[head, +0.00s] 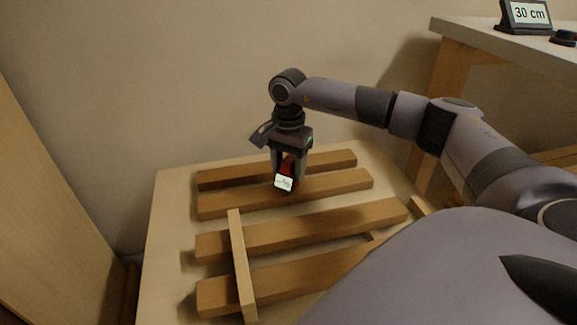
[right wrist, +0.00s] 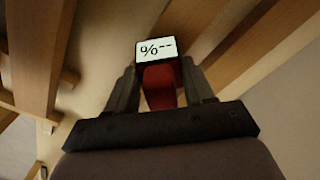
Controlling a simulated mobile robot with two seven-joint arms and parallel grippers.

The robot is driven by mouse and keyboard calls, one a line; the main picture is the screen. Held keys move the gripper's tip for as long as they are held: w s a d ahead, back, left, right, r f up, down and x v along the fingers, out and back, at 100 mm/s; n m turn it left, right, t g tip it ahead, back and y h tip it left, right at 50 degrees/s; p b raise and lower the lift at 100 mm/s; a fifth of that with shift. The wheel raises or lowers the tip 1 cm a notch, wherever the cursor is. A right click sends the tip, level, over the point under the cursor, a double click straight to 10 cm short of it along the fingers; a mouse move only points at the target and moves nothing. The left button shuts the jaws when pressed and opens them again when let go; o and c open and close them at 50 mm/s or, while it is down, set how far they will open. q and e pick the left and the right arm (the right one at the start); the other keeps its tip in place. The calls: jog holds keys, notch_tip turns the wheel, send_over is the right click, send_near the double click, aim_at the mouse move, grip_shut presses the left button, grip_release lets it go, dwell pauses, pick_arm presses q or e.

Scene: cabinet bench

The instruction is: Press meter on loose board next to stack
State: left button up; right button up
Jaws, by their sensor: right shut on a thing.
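The red meter (head: 284,182) has a white screen and is held in my right gripper (head: 288,168), which is shut on it. In the head view it is in front of the second board from the back (head: 335,186); I cannot tell whether it touches the wood. In the right wrist view the red body (right wrist: 160,85) sits between the fingers (right wrist: 160,90), and the screen (right wrist: 156,49) reads "%--". Several long boards lie roughly parallel on the pale table. I cannot tell which one is the loose board. My left gripper is not in view.
A thin strip (head: 241,265) lies across the front boards (head: 310,228). The pale tabletop (head: 170,205) is bare at its left edge. A higher bench (head: 465,30) at the right holds a display (head: 526,15) reading "30 cm". A wooden panel (head: 50,190) stands at the left.

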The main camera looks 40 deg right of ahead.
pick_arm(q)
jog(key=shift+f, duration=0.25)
pick_arm(e)
jog(key=shift+f, duration=0.5)
dwell(0.3)
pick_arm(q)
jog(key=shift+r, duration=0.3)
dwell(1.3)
pick_arm(e)
jog(key=shift+r+p, duration=0.75)
jog(key=shift+p, duration=0.1)
jog(key=shift+r+p, duration=0.65)
jog(key=shift+r, duration=0.05)
jog(key=shift+r+p, duration=0.3)
jog(key=shift+r, duration=0.05)
notch_tip(320, 180, up, 3)
jog(key=shift+f+p, duration=0.15)
jog(key=shift+p, duration=1.1)
jog(key=shift+r+p, duration=0.3)
jog(key=shift+r, duration=0.05)
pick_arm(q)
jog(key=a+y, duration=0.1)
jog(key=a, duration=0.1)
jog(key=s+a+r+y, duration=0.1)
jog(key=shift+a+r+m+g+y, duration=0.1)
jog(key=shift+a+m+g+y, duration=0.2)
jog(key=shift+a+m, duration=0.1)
